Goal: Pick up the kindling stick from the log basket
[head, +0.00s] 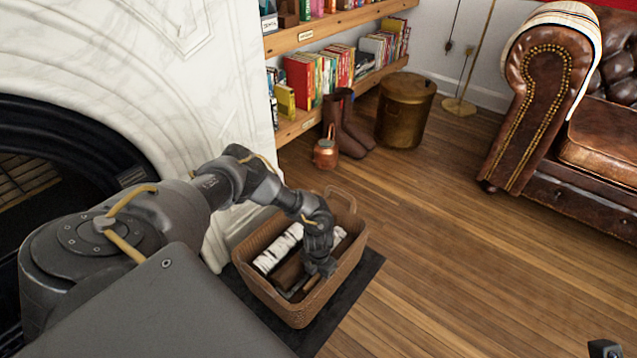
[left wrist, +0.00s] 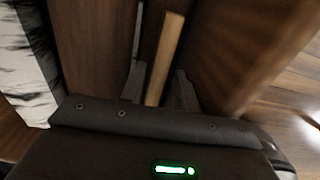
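The log basket (head: 339,275) is brown wicker and stands on a dark slab, with white-barked and brown logs inside. My left gripper (head: 325,266) reaches down into the basket; its fingertips are hard to make out in the head view. In the left wrist view a pale, straight kindling stick (left wrist: 167,50) lies between the two dark fingers of my left gripper (left wrist: 159,86). The fingers stand apart, with a gap visible beside the stick. The stick's lower end is hidden by the gripper body. A small dark part, probably of my right gripper (head: 605,348), shows at the bottom right corner.
A white marble fireplace (head: 150,70) stands at the left, close to my left arm. A copper kettle (head: 326,152), brown boots (head: 345,125) and a brass bin (head: 405,110) stand beyond the basket. A leather sofa (head: 540,100) is at the right. The wooden floor between is clear.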

